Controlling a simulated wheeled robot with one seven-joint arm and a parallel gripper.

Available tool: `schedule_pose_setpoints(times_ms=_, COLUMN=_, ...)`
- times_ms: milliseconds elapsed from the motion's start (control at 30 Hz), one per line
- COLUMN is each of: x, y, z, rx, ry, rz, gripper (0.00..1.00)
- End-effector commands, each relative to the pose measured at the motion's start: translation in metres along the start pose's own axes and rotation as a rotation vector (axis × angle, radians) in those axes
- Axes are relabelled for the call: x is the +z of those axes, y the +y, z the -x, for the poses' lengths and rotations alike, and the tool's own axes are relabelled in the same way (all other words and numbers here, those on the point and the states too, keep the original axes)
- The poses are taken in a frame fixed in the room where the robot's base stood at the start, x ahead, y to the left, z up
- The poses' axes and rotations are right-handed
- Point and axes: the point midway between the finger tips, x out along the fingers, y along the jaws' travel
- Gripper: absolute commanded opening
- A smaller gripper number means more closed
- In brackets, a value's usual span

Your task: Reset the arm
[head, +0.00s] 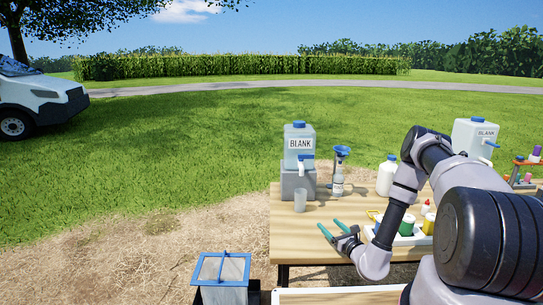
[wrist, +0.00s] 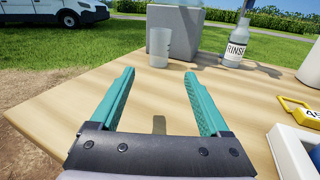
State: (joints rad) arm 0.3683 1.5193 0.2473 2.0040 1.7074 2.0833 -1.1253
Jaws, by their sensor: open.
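My gripper (head: 336,232) is open and empty, with two teal fingers, just above the front left part of the wooden table (head: 290,231). In the wrist view my gripper (wrist: 155,100) points across the table toward a clear cup (wrist: 157,46). The cup also shows in the head view (head: 300,201), in front of a grey block under the left tank. My arm reaches in from the right and hides part of the table and the tray.
A tank marked BLANK (head: 299,145), a RINSE bottle (wrist: 237,42) with a blue funnel (head: 342,151) and a white jug (head: 386,176) stand at the back. A white tray (head: 402,240) holds several containers. A blue-rimmed bin (head: 222,270) stands left of the table. The table's left front is clear.

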Motion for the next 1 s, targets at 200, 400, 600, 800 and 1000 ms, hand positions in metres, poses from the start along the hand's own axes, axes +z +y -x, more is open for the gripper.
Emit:
schedule_pose_setpoints(times_ms=200, x=0.024, y=0.005, z=-0.010, rx=0.063, ry=-0.030, rz=0.018, gripper=0.80)
schedule_pose_setpoints(times_ms=400, x=0.054, y=0.013, z=-0.019, rx=0.145, ry=-0.062, rz=0.041, gripper=0.80)
schedule_pose_setpoints(times_ms=600, x=0.102, y=0.029, z=-0.031, rx=0.279, ry=-0.109, rz=0.085, gripper=0.80)
schedule_pose_setpoints(times_ms=800, x=0.171, y=0.058, z=-0.036, rx=0.484, ry=-0.162, rz=0.170, gripper=0.80)
schedule_pose_setpoints(times_ms=1000, x=0.261, y=0.105, z=-0.016, rx=0.786, ry=-0.192, rz=0.339, gripper=0.80)
